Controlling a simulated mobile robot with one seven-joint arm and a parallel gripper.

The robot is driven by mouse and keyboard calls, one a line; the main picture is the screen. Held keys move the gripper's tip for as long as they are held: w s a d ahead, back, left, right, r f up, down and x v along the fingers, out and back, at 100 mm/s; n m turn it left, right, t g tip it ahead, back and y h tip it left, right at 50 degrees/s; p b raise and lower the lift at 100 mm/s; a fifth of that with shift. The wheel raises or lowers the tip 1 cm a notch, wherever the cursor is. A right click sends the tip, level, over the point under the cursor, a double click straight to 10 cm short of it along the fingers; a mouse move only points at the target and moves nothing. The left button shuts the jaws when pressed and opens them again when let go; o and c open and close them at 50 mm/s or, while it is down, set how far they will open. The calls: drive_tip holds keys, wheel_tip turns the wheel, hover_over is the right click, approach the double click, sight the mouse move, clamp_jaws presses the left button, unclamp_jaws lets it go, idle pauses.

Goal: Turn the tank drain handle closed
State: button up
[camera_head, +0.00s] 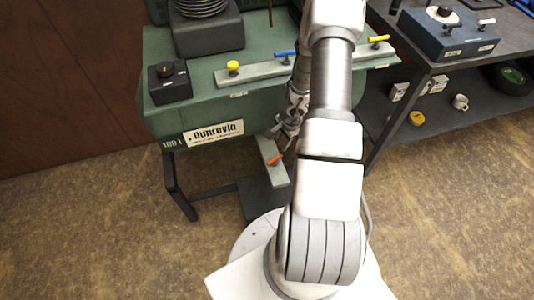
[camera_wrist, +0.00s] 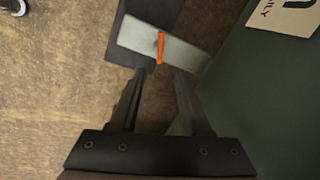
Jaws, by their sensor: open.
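An orange lever handle (camera_head: 275,158), which I take as the tank drain handle, sits on a pale grey-green bracket (camera_head: 267,147) below the front of the green tank (camera_head: 150,118). In the wrist view the orange handle (camera_wrist: 160,48) stands nearly upright in the picture, across the long side of its bracket (camera_wrist: 135,36). My gripper (camera_wrist: 160,75) is open, with its two dark fingers apart and the handle just beyond their tips, roughly centred between them. No contact shows. In the head view my arm hides part of the gripper and the area around it.
A dark workbench (camera_head: 440,65) with a lower shelf stands at right. Open floor lies in front.

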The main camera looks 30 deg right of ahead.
drive_tip(key=b, duration=0.9)
approach(274, 160)
drive_tip(key=x, duration=0.9)
clamp_jaws()
